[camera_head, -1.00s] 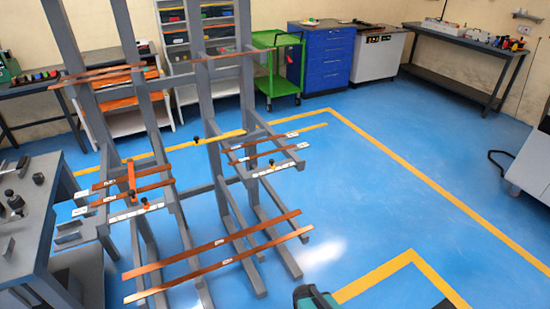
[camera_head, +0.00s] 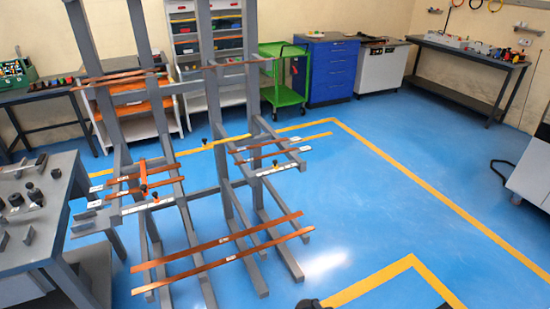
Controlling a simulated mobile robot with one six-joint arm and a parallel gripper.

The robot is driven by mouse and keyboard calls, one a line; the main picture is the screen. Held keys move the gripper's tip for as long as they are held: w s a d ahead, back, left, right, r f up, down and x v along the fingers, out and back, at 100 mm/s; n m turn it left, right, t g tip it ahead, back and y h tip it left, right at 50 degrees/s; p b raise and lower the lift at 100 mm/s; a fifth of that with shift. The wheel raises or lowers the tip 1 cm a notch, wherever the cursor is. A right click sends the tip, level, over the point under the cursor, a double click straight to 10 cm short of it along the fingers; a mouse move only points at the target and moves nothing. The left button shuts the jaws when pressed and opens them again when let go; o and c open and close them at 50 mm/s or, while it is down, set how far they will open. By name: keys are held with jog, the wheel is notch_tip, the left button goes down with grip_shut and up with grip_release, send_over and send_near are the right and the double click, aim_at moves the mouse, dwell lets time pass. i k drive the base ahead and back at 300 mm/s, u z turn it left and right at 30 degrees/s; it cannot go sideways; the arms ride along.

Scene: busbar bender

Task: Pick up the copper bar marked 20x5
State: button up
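Several copper bars rest on the grey rack (camera_head: 222,125), each too small in view for its marking to be read. Shorter bars lie on the middle arms, on the left (camera_head: 150,187) and on the right (camera_head: 270,154). More thin bars lie higher, on the left (camera_head: 122,77) and right (camera_head: 230,64). Which bar is the 20x5 cannot be told. My gripper cannot be made out; only a dark part shows at the bottom edge.
A grey workbench (camera_head: 35,250) with small dark fixtures stands at the left, close to the rack. A green cart (camera_head: 283,75), a blue drawer cabinet (camera_head: 330,72) and a dark bench (camera_head: 465,65) stand along the back. The blue floor (camera_head: 350,205) right of the rack is open.

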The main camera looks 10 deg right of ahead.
aim_at(253, 159)
jog(key=u, duration=0.1)
jog(key=i, duration=0.9)
jog(key=z, duration=0.05)
